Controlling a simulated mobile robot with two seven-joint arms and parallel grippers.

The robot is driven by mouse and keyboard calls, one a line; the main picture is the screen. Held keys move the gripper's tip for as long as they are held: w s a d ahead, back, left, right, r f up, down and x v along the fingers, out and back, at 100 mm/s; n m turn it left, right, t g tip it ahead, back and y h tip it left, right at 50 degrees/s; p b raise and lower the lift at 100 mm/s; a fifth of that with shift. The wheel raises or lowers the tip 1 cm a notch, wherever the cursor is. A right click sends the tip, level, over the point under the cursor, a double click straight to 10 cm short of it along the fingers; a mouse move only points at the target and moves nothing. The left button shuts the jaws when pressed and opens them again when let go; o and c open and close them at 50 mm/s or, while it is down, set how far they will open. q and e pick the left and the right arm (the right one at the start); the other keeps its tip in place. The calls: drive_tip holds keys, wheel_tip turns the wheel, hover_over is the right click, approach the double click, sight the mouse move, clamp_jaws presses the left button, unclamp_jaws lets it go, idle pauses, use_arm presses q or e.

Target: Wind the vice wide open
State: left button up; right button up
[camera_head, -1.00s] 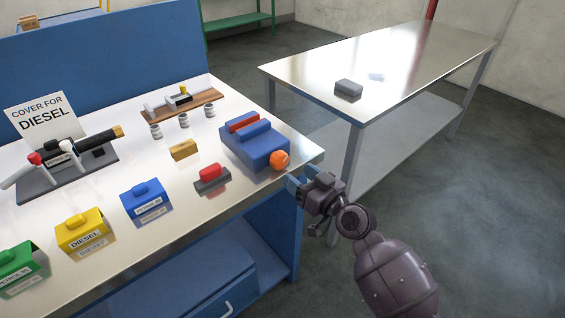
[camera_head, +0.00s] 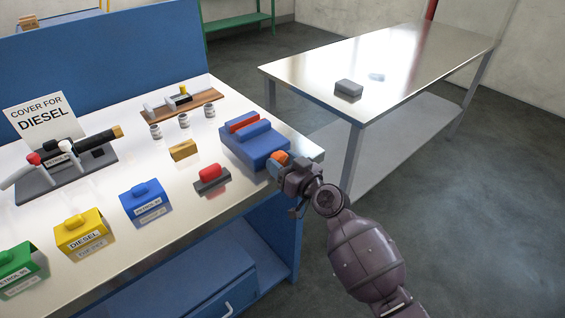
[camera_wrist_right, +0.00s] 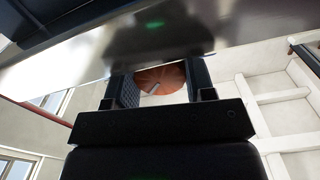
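The vice (camera_head: 262,152) is a blue block on the right end of the near bench, with a red jaw strip (camera_head: 244,121) and a blue bar close together on top. Its orange round knob (camera_head: 279,156) is on the end facing my right arm. My right gripper (camera_head: 283,163) is at the knob. In the right wrist view, the knob (camera_wrist_right: 162,77) sits between the two spread fingers (camera_wrist_right: 163,84); I cannot tell whether both fingers touch it. My left gripper is not in view.
A red-topped block (camera_head: 210,176), a brass block (camera_head: 184,150) and blue (camera_head: 147,205), yellow (camera_head: 82,236) and green (camera_head: 20,262) covers stand on the bench. A second metal table (camera_head: 400,70) behind holds a grey block (camera_head: 348,89). The floor gap lies between.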

drive_tip(key=shift+c, duration=1.1)
drive_tip(key=shift+f+n+b, duration=0.15)
drive_tip(key=shift+n+b, duration=0.15)
drive_tip(key=shift+n, duration=0.3)
drive_tip(key=o, duration=0.6)
drive_tip(key=shift+o, duration=0.2)
drive_tip(key=v, duration=1.1)
